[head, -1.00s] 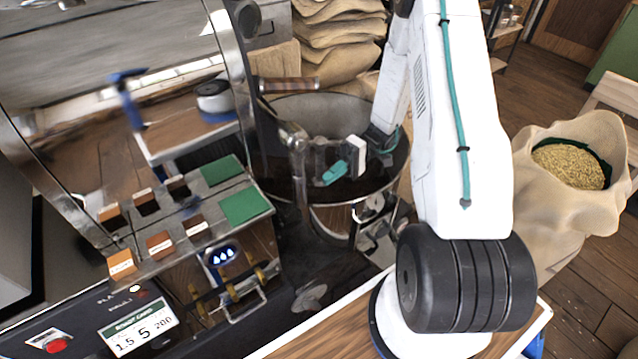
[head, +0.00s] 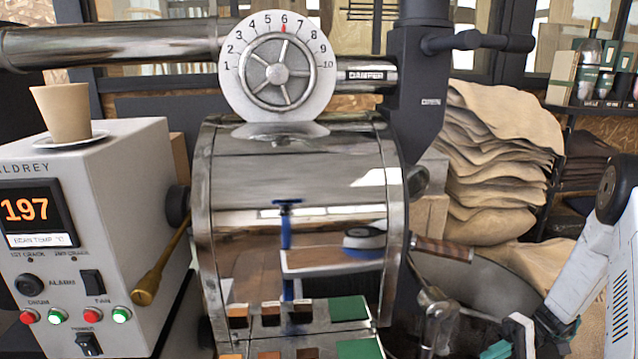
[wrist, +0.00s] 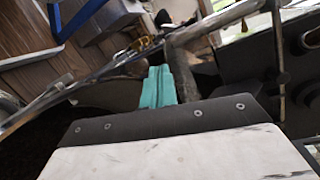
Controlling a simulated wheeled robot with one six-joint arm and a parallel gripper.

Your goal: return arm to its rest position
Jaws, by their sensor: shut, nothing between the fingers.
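My gripper (head: 497,350) shows at the bottom edge of the head view, right of centre, with its teal fingertips partly cut off by the frame. In the wrist view the teal fingers (wrist: 157,88) are pressed together with nothing between them. My white arm comes in from the right edge of the head view, bent down toward the gripper. The gripper is beside the metal fitting at the front of the roaster and over the round cooling bin (head: 465,283). Most of my arm is out of view.
The shiny roaster drum (head: 300,165) with its damper dial (head: 278,72) fills the middle. A control box (head: 120,170) with a cup (head: 64,110) on top stands left. A wooden-handled lever (head: 440,249) sticks out near my gripper. Stacked sacks (head: 500,150) lie behind.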

